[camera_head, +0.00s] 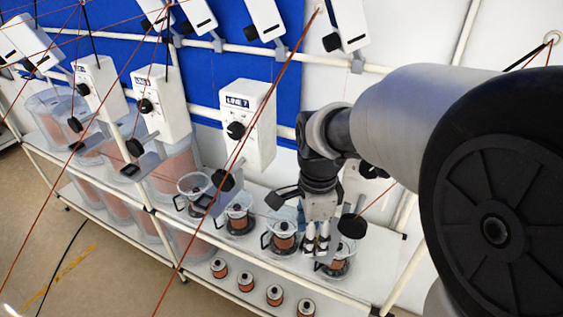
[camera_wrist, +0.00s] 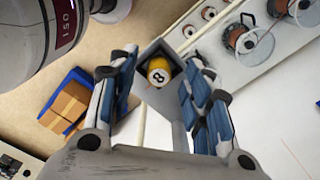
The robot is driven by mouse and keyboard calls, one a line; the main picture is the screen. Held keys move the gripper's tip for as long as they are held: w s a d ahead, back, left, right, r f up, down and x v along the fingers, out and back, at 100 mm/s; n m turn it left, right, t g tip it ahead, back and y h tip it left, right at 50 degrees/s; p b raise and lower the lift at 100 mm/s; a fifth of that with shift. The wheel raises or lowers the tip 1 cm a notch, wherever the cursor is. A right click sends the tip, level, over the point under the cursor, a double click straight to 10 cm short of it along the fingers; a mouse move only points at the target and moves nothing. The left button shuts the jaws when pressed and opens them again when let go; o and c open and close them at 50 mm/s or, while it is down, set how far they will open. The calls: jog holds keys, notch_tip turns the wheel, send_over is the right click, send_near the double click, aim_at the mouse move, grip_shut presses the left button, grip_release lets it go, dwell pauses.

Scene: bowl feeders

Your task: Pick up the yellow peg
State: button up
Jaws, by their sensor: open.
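The yellow peg (camera_wrist: 159,72) shows in the wrist view as a round yellow end with a black 8 on a white disc. It sits inside a grey square-sided holder (camera_wrist: 158,99). My gripper (camera_wrist: 157,62) is open, with one blue-padded finger to the left of the peg and the other to its right; neither visibly touches it. In the head view my gripper (camera_head: 317,246) points down among the dispensers at the right end of the shelf. The peg cannot be made out there.
White dispenser boxes, one marked LINE 7 (camera_head: 245,120), stand along the rack. Clear jars with copper-coloured spools (camera_head: 284,236) line the shelf (camera_head: 300,262). Smaller spools (camera_head: 245,281) sit on the shelf below. Thin red cords cross the head view. Cardboard boxes (camera_wrist: 68,104) lie at left in the wrist view.

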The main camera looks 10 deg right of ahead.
grip_shut()
dwell(0.6)
jog(key=shift+r, duration=0.1)
